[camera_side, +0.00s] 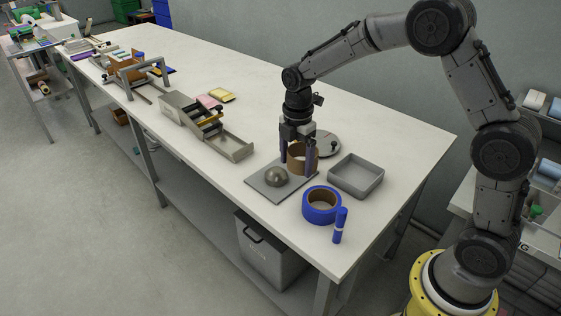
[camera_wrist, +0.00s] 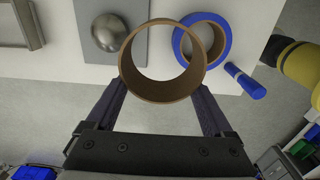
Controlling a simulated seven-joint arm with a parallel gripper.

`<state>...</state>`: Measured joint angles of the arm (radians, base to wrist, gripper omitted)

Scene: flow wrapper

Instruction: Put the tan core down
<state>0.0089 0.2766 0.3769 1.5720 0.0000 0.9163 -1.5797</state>
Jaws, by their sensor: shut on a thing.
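The tan core (camera_side: 302,158) is a short hollow brown ring. My gripper (camera_side: 297,165) is shut on it, with one finger on each side. In the side view it shows over the back right part of a grey plate (camera_side: 262,190), which carries a metallic dome (camera_side: 276,176). In the wrist view the tan core (camera_wrist: 163,92) fills the middle between the two fingers, and its opening faces the camera. I cannot tell whether its underside touches anything. The dome (camera_wrist: 109,32) and the plate also show in the wrist view, to the left of the core.
A blue tape roll (camera_side: 308,209) and a blue marker-like cylinder (camera_side: 340,225) are near the table's front right edge. A grey open tray (camera_side: 357,176) is right of my gripper, and a round grey disc (camera_side: 328,146) is behind it. Bare table (camera_side: 245,110) lies behind.

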